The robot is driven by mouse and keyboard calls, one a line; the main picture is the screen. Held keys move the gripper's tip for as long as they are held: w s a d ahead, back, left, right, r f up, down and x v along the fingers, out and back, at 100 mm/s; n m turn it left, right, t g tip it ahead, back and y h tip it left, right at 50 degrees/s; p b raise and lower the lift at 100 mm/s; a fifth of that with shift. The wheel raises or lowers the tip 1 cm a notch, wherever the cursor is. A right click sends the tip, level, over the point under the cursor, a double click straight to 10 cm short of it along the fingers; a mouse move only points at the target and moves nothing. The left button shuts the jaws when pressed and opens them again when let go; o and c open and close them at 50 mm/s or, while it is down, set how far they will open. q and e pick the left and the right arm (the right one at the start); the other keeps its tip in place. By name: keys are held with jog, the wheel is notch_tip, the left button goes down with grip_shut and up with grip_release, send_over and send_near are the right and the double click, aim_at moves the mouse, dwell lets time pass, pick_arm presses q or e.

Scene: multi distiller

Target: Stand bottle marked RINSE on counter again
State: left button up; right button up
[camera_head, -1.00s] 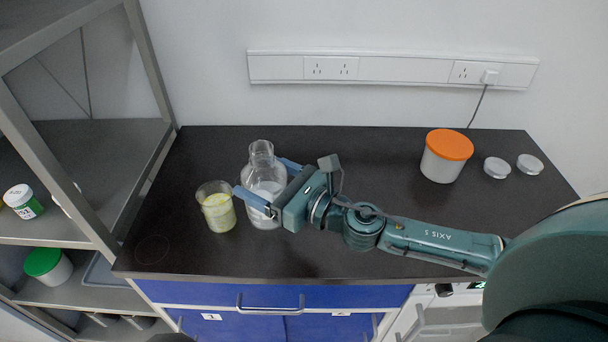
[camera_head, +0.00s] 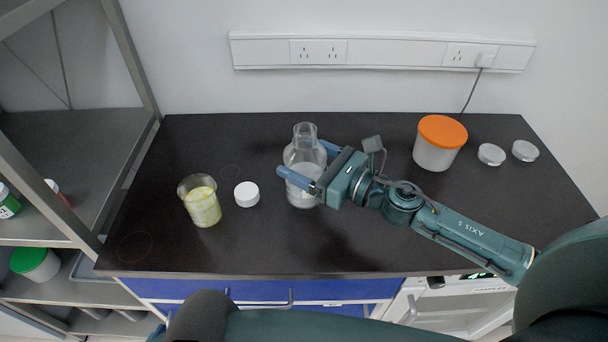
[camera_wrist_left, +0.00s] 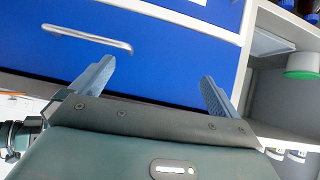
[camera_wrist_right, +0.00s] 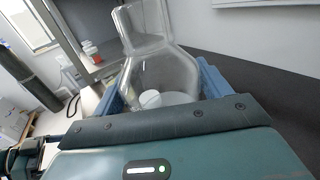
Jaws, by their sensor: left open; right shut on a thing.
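A clear glass bottle (camera_head: 304,155) with a narrow neck and pale contents is held upright over the counter (camera_head: 270,245), left of centre in the head view. I cannot read a label on it, nor tell whether its base touches the counter. My right gripper (camera_head: 308,163) is shut around its body from the right. The bottle also fills the middle of the right wrist view (camera_wrist_right: 160,70), between the blue fingers. My left gripper (camera_wrist_left: 155,85) is open and empty, facing blue drawers below the counter.
A beaker of yellow liquid (camera_head: 203,206) and a white cap (camera_head: 246,194) stand left of the bottle. An orange-lidded tub (camera_head: 438,146) and two pale lids (camera_head: 491,154) are at the right. A shelf rack (camera_head: 70,150) borders the left side. The front middle counter is clear.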

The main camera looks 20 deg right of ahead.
notch_tip(320, 180, down, 3)
jog(key=shift+f+b, duration=0.15)
jog(key=shift+b, duration=0.4)
jog(key=shift+f, duration=0.1)
pick_arm(q)
jog(key=shift+w+d, duration=0.2)
jog(key=shift+d, duration=0.2)
jog(key=shift+f, duration=0.1)
pick_arm(e)
jog(key=shift+f, duration=0.15)
pick_arm(q)
jog(key=shift+w, duration=0.1)
pick_arm(e)
jog(key=o, duration=1.5)
jog(key=shift+o, duration=0.2)
